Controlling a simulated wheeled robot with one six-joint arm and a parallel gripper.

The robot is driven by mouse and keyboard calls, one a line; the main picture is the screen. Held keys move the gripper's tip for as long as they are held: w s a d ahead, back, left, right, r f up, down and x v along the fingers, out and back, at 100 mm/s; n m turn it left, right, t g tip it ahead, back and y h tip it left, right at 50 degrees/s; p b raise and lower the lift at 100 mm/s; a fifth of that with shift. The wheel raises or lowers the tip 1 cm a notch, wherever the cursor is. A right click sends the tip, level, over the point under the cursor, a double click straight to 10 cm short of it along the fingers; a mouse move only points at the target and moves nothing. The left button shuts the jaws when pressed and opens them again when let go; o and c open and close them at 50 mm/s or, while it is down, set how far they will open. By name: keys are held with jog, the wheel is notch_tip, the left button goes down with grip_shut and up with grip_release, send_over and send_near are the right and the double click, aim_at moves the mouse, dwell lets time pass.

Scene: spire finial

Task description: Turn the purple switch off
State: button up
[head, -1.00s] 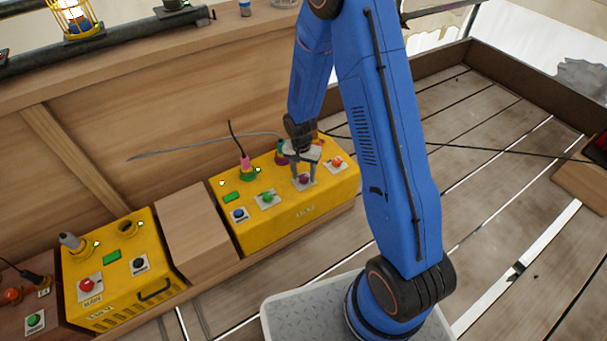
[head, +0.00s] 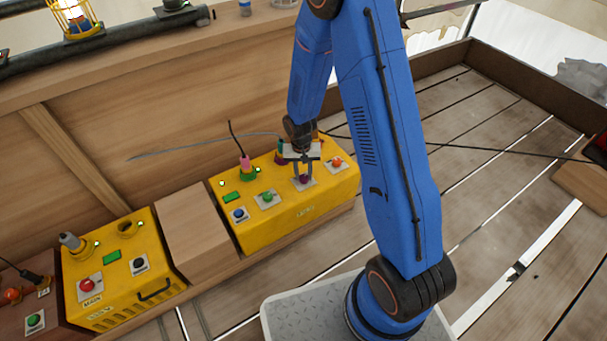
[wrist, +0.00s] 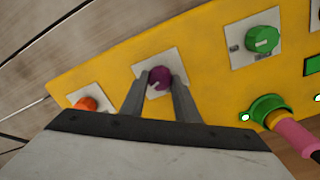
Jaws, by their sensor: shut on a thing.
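The purple switch (head: 304,179) is a round knob on a white plate on the front of the larger yellow box (head: 290,218), between a green knob and an orange knob. In the wrist view the purple switch (wrist: 159,77) sits between my two fingertips. My gripper (head: 303,176) reaches down over the box and is shut on the knob, with a finger on each side. In the wrist view my gripper (wrist: 160,85) hides part of the plate, and the knob's pointer mark cannot be made out clearly.
A green knob (head: 267,197), a blue knob (head: 239,215) and an orange knob (head: 337,162) share the panel. A pink plug (head: 245,163) with a cable stands behind. A smaller yellow box (head: 122,268) is at the left. The plank floor at right is mostly clear.

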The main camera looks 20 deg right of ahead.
aim_at(303, 178)
jog(key=n, duration=1.4)
jog(key=shift+s+t, duration=0.1)
jog(key=shift+t, duration=0.2)
dwell(0.4)
jog(key=o, duration=1)
jog(key=shift+o, duration=0.2)
jog(key=shift+r, duration=0.1)
notch_tip(303, 178, up, 17)
jog(key=shift+s+a, duration=0.25)
jog(key=shift+s, duration=0.1)
